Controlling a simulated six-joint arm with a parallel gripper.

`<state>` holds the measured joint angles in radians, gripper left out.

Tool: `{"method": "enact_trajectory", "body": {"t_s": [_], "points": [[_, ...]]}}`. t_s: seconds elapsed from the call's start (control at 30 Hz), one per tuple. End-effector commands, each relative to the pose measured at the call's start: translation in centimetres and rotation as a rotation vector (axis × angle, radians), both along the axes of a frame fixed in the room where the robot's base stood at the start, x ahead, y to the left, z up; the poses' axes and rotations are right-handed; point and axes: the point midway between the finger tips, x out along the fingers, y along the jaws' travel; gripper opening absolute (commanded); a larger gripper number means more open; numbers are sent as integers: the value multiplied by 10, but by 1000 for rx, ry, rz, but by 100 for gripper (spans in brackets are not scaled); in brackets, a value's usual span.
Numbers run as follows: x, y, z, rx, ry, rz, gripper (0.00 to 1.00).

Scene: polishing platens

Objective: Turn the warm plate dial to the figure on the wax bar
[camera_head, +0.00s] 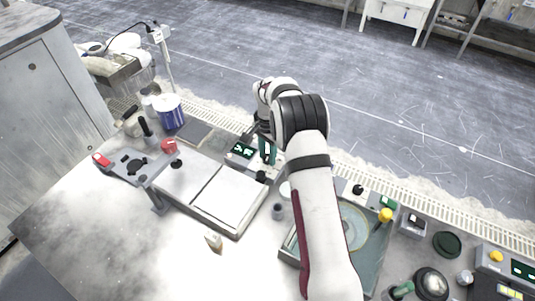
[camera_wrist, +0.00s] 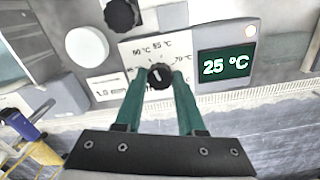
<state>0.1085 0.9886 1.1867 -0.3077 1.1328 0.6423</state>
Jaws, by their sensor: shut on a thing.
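The warm plate dial (camera_wrist: 159,76) is a small black knob on a white scale panel in the wrist view. Its pale mark points roughly upward. In the head view my gripper (camera_head: 267,150) reaches down at the control box (camera_head: 240,152). A small pale block with a brownish part (camera_head: 214,241) lies on the bench, perhaps the wax bar; no figure on it is readable.
A pale flat plate (camera_head: 228,199) lies left of my arm. A round platen (camera_head: 352,222) is partly behind my arm. A blue-white tub (camera_head: 168,112) stands at the back left. Several knobs and control boxes crowd the right. The front left bench is clear.

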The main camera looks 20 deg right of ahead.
Motion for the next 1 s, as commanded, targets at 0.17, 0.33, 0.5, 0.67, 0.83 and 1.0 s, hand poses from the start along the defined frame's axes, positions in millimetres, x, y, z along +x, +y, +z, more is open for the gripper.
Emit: {"method": "enact_trajectory", "body": {"t_s": [0.17,0.33,0.5,0.67,0.83,1.0], "points": [[1,0,1,0,-1,-156,0],[1,0,1,-1,-1,-288,0],[1,0,1,-1,-1,-390,0],[1,0,1,-1,-1,-456,0],[1,0,1,-1,-1,-497,0],[1,0,1,-1,-1,-512,0]]}}
